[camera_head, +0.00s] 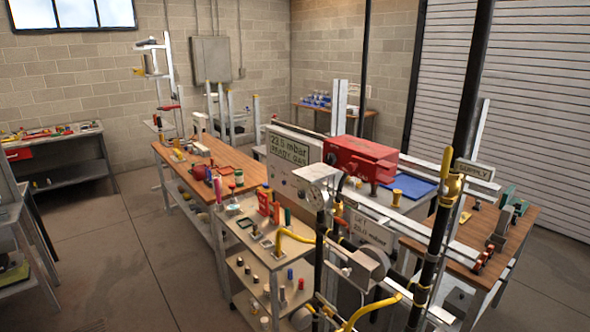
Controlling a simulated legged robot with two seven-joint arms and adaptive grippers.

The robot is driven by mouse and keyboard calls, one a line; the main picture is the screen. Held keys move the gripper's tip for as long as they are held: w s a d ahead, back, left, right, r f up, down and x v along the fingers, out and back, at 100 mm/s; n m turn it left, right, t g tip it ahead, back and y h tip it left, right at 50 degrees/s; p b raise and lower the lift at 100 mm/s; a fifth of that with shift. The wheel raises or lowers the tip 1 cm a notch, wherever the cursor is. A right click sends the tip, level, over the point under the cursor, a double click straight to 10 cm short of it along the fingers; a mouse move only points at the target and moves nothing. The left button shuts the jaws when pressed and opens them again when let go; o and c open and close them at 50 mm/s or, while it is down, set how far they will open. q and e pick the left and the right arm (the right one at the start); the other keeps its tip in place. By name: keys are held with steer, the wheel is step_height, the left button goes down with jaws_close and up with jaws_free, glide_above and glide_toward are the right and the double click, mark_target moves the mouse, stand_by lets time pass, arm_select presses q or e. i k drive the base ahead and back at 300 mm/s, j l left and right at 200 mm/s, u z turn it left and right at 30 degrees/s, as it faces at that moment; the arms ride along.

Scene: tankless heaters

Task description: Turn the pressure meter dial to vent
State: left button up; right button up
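A pale box-shaped meter (318,152) with a lit display reading about "23.5 mbar" and a second line like "READY GAS" stands near the middle of the view. Small dark round parts show on its front below the display, too small to tell which is the dial or where it points. No "vent" mark can be read. Neither of my grippers is in view.
A red box (360,158) stands right of the meter. A wooden bench (225,158) with small items runs back left. Open floor (110,255) lies left.

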mark_target(301, 193)
steer(key=i+j+z, duration=0.3)
steer(key=i+j, duration=0.15)
steer(key=i+j+z, duration=0.3)
steer(key=j, duration=0.3)
steer(key=i, duration=0.1)
